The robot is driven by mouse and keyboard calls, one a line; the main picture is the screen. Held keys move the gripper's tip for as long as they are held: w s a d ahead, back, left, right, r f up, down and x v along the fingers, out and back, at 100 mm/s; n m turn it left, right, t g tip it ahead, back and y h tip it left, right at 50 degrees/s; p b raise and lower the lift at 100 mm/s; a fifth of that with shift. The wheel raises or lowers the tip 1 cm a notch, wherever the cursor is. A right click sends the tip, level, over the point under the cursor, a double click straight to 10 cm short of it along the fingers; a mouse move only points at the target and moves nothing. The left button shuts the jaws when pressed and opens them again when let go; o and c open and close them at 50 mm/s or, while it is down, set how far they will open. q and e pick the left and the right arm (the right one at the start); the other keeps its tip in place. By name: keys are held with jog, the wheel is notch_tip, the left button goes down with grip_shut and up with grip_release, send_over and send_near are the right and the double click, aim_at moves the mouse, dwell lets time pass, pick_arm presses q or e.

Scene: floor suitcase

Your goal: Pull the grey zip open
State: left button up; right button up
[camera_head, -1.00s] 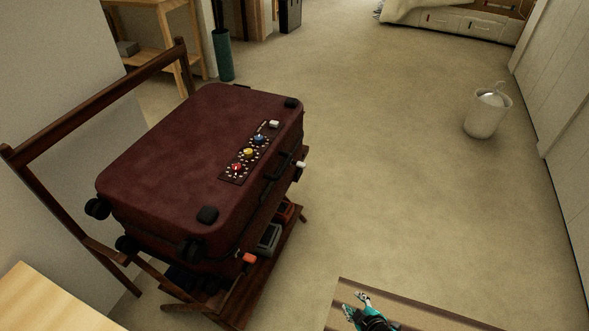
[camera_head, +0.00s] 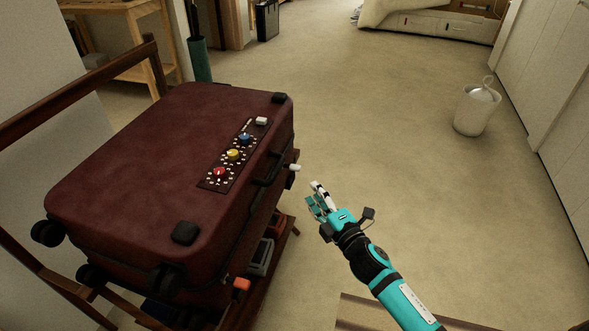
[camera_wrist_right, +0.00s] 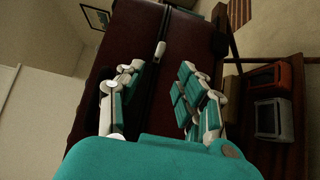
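A dark red suitcase (camera_head: 130,150) lies flat on a wooden rack at the left of the head view. A pale grey-white zip pull (camera_head: 294,167) sticks out from its right side. A similar pale pull (camera_wrist_right: 160,49) shows beyond my fingers in the right wrist view, on the seam of the suitcase side (camera_wrist_right: 183,45). An orange pull (camera_head: 241,284) is at the nearer corner. My right gripper (camera_head: 316,196) is open and empty, to the right of the suitcase and apart from the pale pull. Its spread fingers (camera_wrist_right: 160,78) also show in the right wrist view. My left gripper is not in view.
The suitcase lid carries a panel with red (camera_head: 219,173), yellow (camera_head: 233,155) and blue (camera_head: 245,139) knobs. Orange and grey boxes (camera_head: 262,257) sit on the rack's lower shelf. A white bin (camera_head: 474,112) stands far right. The floor between is clear.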

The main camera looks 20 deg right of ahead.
aim_at(297, 171)
jog(key=w, duration=0.4)
jog(key=w+a+b, duration=0.1)
jog(key=w, duration=0.2)
jog(key=w+a, duration=0.1)
jog(key=w, duration=0.3)
jog(key=shift+w+a+b, duration=0.15)
jog(key=shift+w+b, duration=0.2)
jog(key=shift+b, duration=0.05)
jog(key=shift+c, duration=0.2)
grip_shut()
